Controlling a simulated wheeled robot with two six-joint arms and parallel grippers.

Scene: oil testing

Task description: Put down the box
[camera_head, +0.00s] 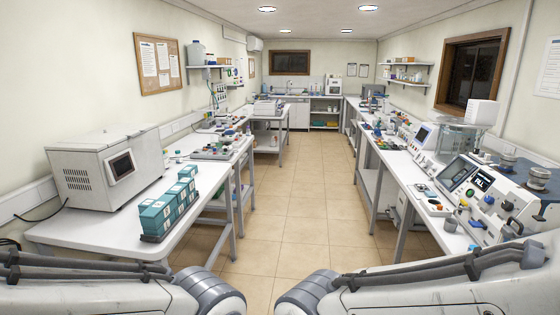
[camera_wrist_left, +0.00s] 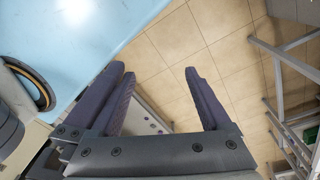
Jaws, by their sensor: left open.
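No teal box shows in that view. In the head view only my two arms show along the bottom; neither gripper's fingers are visible there. My right gripper is out of view.
A white machine (camera_head: 108,166) stands behind the teal boxes. A pale blue surface (camera_wrist_left: 75,35) lies at upper left in the wrist view. The right bench (camera_head: 425,190) is crowded with instruments. The tiled aisle floor (camera_head: 300,200) is clear.

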